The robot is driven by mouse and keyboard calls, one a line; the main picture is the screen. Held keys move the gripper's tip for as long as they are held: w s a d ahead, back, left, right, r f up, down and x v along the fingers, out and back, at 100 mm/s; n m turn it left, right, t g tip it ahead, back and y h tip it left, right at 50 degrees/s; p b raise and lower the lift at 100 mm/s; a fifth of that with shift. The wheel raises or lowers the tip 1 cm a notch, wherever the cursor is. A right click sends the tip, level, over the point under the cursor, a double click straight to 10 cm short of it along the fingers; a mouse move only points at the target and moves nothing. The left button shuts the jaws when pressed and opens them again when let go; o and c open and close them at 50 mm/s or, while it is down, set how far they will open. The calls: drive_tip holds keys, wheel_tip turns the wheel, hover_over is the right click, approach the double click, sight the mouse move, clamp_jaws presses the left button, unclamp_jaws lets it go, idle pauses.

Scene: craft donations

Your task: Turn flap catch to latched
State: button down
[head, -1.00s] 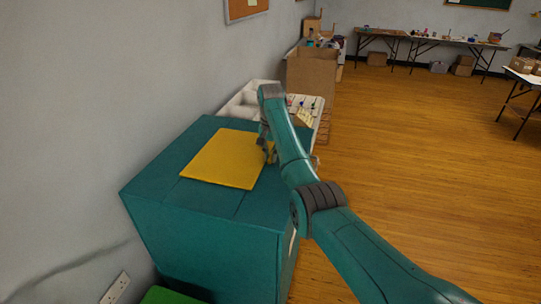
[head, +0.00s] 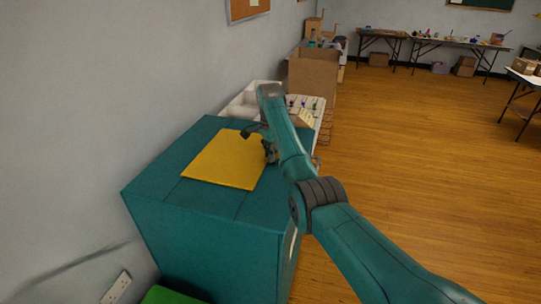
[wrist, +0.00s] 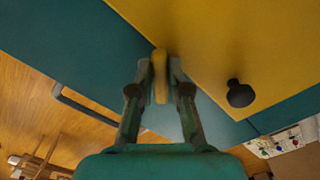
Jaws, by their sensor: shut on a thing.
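A yellow flap (head: 222,160) lies flat on top of a teal cabinet (head: 205,225). In the wrist view, the flap (wrist: 255,45) fills the upper right and bears a round black knob (wrist: 240,94). A small yellow flap catch (wrist: 160,76) stands by the flap's edge. My gripper (wrist: 162,72) is shut on the catch, with one finger on each side of it. In the head view, my gripper (head: 270,152) is at the flap's right edge, and the catch is hidden there.
A white divided tray (head: 245,100) and a cardboard box (head: 313,75) stand behind the cabinet. A wall is close on the left. A dark bar handle (wrist: 85,108) shows on the cabinet in the wrist view. Open wooden floor (head: 410,150) lies to the right.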

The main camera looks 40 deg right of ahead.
drive_tip(key=m, duration=0.4)
drive_tip(key=shift+w+m, duration=0.25)
drive_tip(key=shift+m, duration=0.05)
drive_tip(key=m, duration=0.4)
drive_tip(key=shift+w+d+m, duration=0.2)
drive_tip(key=shift+w+m, duration=0.05)
drive_tip(key=shift+m, duration=0.05)
drive_tip(key=c, duration=1.1)
unclamp_jaws()
wheel_tip(320, 180, up, 12)
